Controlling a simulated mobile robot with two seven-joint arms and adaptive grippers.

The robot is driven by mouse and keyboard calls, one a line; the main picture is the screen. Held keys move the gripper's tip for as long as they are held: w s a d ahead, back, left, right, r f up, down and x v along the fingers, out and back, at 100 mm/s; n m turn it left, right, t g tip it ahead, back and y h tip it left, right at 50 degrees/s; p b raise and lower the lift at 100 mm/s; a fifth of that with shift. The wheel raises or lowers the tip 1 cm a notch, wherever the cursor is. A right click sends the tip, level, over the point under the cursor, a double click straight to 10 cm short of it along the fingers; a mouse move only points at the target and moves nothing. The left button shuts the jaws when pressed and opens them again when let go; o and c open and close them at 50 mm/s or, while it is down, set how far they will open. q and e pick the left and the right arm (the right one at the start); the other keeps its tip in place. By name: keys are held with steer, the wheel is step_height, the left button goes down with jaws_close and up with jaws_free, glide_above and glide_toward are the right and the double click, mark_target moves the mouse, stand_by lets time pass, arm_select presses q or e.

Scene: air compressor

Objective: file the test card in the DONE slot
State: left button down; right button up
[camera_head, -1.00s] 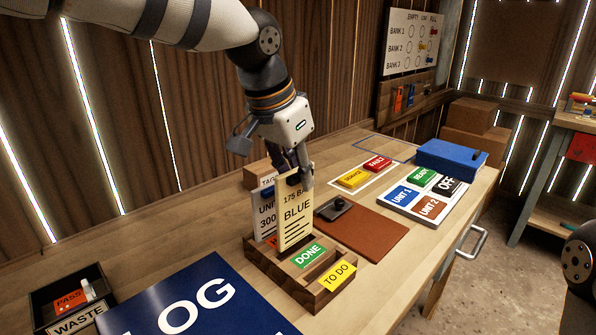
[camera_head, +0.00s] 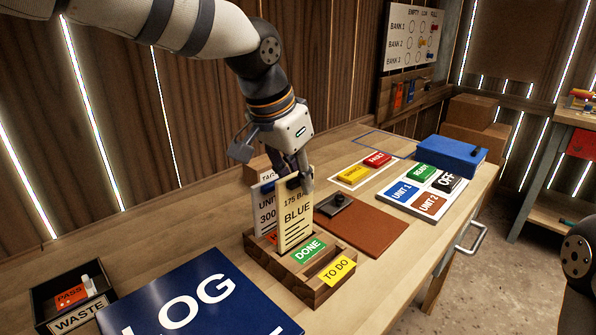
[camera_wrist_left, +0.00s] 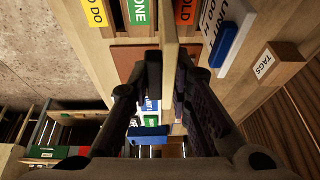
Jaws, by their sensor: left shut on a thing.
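My left gripper (camera_head: 298,184) is shut on the card's top. In the left wrist view the card (camera_wrist_left: 170,45) shows edge-on between the fingers (camera_wrist_left: 170,75). A yellow TO DO label (camera_head: 338,270) is at the holder's front. Another white card (camera_head: 265,205) stands behind the test card. My right gripper is out of view.
Label plates (camera_head: 425,190) and a blue box (camera_head: 450,157) are to the right.

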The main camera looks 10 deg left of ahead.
mark_target(298, 196)
arm_select(q)
steer(key=shift+f, duration=1.9)
steer(key=c, duration=1.4)
jaws_free()
